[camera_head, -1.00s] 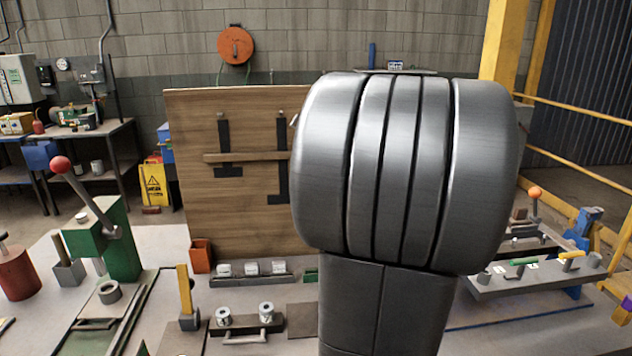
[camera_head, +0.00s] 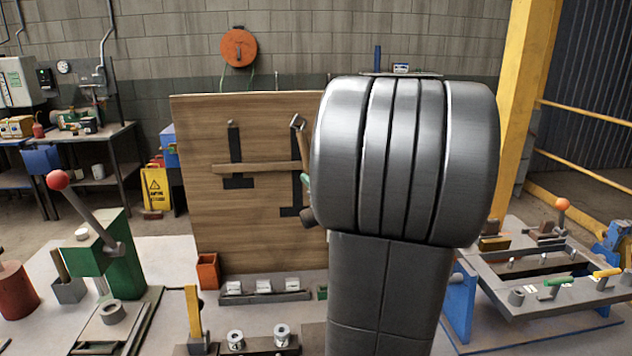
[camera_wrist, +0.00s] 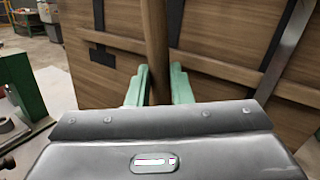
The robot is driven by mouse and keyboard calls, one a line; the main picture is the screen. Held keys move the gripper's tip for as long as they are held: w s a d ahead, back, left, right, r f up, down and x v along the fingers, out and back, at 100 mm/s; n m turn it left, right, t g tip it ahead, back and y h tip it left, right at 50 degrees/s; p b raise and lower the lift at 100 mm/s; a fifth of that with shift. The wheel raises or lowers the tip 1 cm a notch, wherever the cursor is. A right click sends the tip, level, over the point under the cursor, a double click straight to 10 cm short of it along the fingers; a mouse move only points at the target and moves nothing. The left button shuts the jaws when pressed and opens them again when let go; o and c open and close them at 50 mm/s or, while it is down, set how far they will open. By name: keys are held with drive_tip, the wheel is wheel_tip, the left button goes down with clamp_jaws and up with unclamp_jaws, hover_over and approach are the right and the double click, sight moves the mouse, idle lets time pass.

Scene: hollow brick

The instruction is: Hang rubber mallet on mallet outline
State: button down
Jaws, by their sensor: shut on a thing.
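My gripper (camera_wrist: 152,88) has green fingers shut on the brown wooden handle of the rubber mallet (camera_wrist: 155,45). In the head view, the mallet's handle (camera_head: 300,128) rises beside my arm, slightly tilted, and its dark head (camera_head: 308,216) hangs below. My arm hides much of it. The wooden board (camera_head: 215,235) stands behind, with a shorter black outline (camera_head: 235,150) at left and a longer black outline (camera_head: 296,193) by the mallet. The mallet is in front of the board near the longer outline; I cannot tell whether it touches.
A wooden rail (camera_head: 245,168) crosses the board over the outlines. Below it on the bench are an orange bin (camera_head: 208,271) and a rack with white items (camera_head: 264,290). A green lever press (camera_head: 120,245) stands at left. My arm covers the board's right side.

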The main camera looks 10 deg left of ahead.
drive_tip(key=shift+w+a+f, duration=0.1)
drive_tip(key=shift+w+a, duration=0.2)
drive_tip(key=shift+w, duration=0.55)
drive_tip(key=shift+w+a, duration=0.25)
drive_tip(key=shift+w, duration=0.6)
drive_tip(key=shift+w+a, duration=0.15)
drive_tip(key=shift+w, duration=0.6)
drive_tip(key=c, duration=1.4)
unclamp_jaws()
drive_tip(key=shift+o, duration=0.2)
drive_tip(key=shift+s+d+f+b, duration=0.15)
drive_tip(key=shift+d+f+b, duration=0.15)
drive_tip(key=shift+b, duration=0.15)
drive_tip(key=shift+o, duration=0.8)
drive_tip(key=d, duration=0.1)
drive_tip(key=s+d, duration=0.1)
drive_tip(key=s+d+f+b, duration=0.1)
drive_tip(key=d, duration=0.1)
drive_tip(key=shift+s+f, duration=0.1)
drive_tip(key=s+a+v, duration=0.1)
drive_tip(key=v, duration=0.8)
drive_tip(key=shift+s+r+b, duration=0.2)
drive_tip(key=shift+r+b, duration=0.25)
drive_tip(key=shift+a, duration=0.15)
